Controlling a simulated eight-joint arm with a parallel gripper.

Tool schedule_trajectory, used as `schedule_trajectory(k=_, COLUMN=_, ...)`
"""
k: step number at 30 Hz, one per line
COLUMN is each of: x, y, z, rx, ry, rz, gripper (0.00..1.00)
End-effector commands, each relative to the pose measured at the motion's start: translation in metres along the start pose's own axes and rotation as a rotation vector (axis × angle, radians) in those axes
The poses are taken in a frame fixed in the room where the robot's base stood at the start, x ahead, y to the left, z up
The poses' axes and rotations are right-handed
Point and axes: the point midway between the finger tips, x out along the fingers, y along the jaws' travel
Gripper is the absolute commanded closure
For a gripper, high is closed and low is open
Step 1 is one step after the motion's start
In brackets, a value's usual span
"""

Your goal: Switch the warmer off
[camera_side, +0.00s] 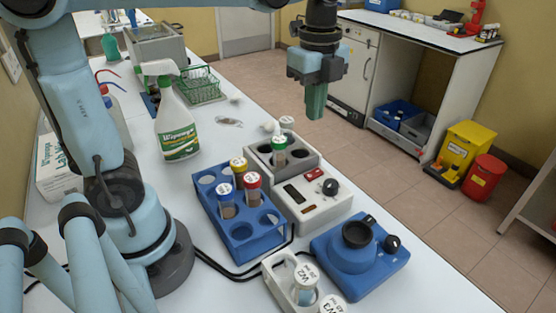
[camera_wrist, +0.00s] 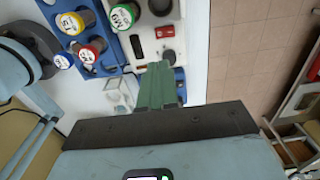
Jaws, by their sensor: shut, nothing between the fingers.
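The warmer (camera_side: 312,208) is a pale box on the bench with a grey well block at its back, a dark display, a red rocker switch (camera_side: 314,174) and a black knob (camera_side: 330,187). A green-capped tube (camera_side: 279,146) stands in one well. The switch's on or off position is too small to tell. My gripper (camera_side: 315,112) is shut and empty, with green fingers, raised above and behind the warmer in the side view. In the wrist view its fingers (camera_wrist: 160,68) overlap the warmer's lower part; the red switch (camera_wrist: 165,31) and knob (camera_wrist: 168,55) show just beyond the tips.
A blue rack (camera_side: 240,235) with yellow-, blue- and red-capped tubes stands left of the warmer. A blue round-topped device (camera_side: 358,254) sits in front, beside a white holder (camera_side: 280,275) with labelled vials. A spray bottle (camera_side: 175,120) stands further back. Black cables run by the rack.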

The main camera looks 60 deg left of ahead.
Motion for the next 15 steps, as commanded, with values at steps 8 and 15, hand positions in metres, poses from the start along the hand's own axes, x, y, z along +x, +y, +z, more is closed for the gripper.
schedule_trajectory(k=8, x=0.029, y=0.0, z=0.0, rx=0.0, ry=0.0, rz=0.0, gripper=1.0)
schedule_trajectory(k=15, x=0.065, y=0.0, z=0.0, rx=0.0, ry=0.0, rz=0.0, gripper=1.0)
